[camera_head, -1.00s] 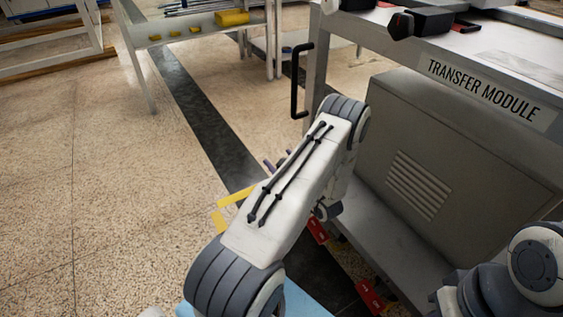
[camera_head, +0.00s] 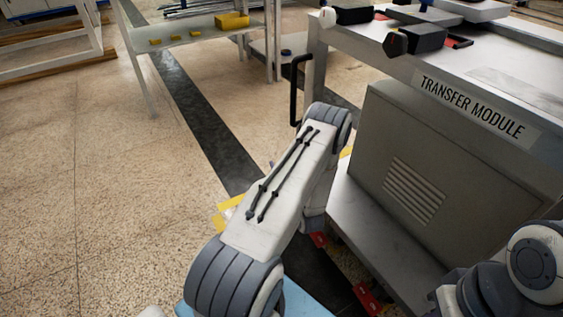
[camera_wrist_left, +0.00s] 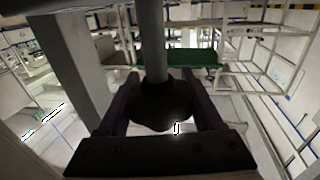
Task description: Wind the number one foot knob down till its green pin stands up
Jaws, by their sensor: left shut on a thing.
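In the left wrist view, a dark round foot knob (camera_wrist_left: 160,104) sits at the lower end of a grey vertical rod (camera_wrist_left: 152,40). My left gripper (camera_wrist_left: 160,82) has one dark finger on each side of the knob and is shut on it. A small pale mark shows on the knob's near face. I cannot make out a green pin or a number. In the head view my own left arm hides the gripper and the knob, low beside the transfer module (camera_head: 405,165). My right gripper is out of view; only part of that arm shows at bottom right.
A grey leg (camera_wrist_left: 78,75) stands close left of the gripper in the wrist view. The module has a black handle (camera_head: 296,92) at its corner and red pieces (camera_head: 368,298) at floor level. A bench with a yellow box (camera_head: 232,21) stands behind. The floor at left is open.

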